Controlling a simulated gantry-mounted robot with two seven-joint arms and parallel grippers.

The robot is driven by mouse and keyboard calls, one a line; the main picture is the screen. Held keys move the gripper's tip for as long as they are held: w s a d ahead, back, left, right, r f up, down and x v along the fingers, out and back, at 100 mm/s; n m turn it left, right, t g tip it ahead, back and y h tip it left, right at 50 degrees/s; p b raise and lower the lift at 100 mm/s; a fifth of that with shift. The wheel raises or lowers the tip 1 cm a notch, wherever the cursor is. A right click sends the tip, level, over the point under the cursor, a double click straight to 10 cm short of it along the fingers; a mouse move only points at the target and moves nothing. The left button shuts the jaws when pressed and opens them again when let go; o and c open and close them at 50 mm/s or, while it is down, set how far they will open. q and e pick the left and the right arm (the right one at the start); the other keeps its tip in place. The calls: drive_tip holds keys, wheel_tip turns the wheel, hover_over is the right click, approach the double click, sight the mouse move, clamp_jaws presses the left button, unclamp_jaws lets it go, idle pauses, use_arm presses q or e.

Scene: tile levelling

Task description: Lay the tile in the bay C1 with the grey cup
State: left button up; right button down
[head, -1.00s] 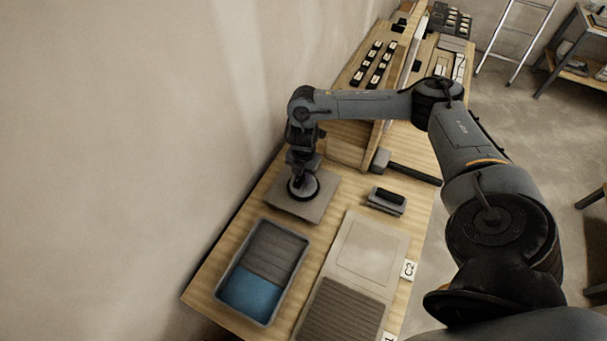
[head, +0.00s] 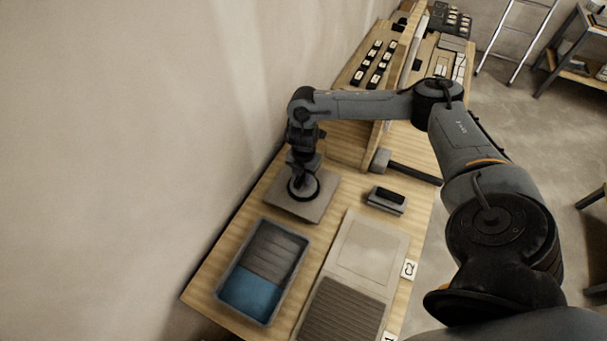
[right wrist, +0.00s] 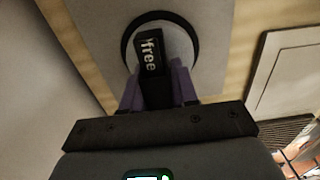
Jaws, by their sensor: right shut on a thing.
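My right gripper (head: 301,181) is shut on the dark handle of the suction cup. In the right wrist view, its purple fingers (right wrist: 157,88) flank the handle, which reads "free". The grey cup (right wrist: 176,52), with a dark ring, is over a flat grey square tile (head: 311,209) at the back of the bench; I cannot tell whether it grips the tile. Bay C1 (head: 345,312), a ribbed dark bed, is at the bottom of the head view, its label cut off. Bay C2 (head: 372,250) beyond it has a smooth pale surface. My left gripper is out of view.
A grey tray (head: 238,270) with a ribbed slope and blue liquid stands left of the bays. A dark block on a grey base (head: 387,199) is right of the tile. A wooden divider (head: 350,140) rises behind. The wall runs along the left.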

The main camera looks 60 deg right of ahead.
drive_tip(key=c, duration=0.8)
unclamp_jaws()
drive_tip(key=shift+r, duration=0.1)
